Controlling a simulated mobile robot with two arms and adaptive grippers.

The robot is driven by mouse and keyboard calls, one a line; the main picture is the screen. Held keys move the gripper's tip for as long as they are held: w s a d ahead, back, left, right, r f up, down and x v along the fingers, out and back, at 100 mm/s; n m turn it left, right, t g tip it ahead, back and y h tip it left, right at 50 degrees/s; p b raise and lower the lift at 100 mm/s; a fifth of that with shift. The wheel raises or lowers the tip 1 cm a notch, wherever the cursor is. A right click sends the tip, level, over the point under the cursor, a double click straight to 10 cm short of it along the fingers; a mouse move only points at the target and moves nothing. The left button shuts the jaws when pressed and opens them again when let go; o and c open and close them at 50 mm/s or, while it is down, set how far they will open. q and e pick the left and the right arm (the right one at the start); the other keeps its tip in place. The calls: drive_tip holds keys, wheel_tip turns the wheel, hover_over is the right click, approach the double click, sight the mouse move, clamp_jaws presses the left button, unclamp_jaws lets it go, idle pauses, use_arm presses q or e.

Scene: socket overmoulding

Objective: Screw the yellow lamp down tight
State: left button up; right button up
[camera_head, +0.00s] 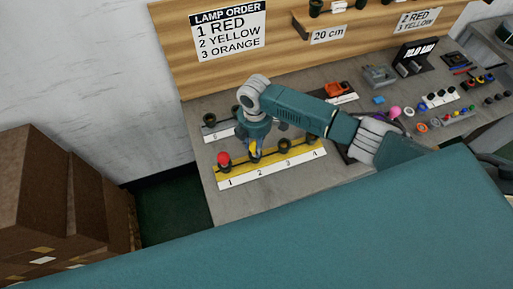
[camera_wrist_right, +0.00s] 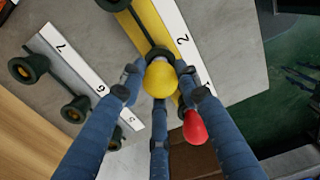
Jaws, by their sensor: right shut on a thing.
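The yellow lamp (camera_wrist_right: 161,77) is a round bulb between the three fingers of my right gripper (camera_wrist_right: 160,92) in the wrist view. The gripper is shut on it. A dark socket (camera_wrist_right: 156,53) shows right behind the bulb, by the number 2 of the yellow strip (camera_wrist_right: 133,30). Whether the lamp is fully seated cannot be told. In the head view my right gripper (camera_head: 254,154) points down over position 2 of the strip (camera_head: 272,173) and mostly hides the lamp. A red lamp (camera_head: 223,158) stands in position 1, close beside the fingers. My left gripper is not in view.
Sockets 3 (camera_head: 283,146) and 4 (camera_head: 311,139) look empty. A second strip (camera_wrist_right: 75,68) with dark sockets lies behind. A lamp order sign (camera_head: 228,30) reads red, yellow, orange. Small parts and an orange item (camera_head: 338,89) lie to the right; cardboard boxes (camera_head: 60,200) stand left.

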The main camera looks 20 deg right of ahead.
drive_tip(key=m, duration=0.4)
drive_tip(key=shift+m, duration=0.3)
drive_tip(key=o, duration=1)
drive_tip(key=shift+o, duration=0.2)
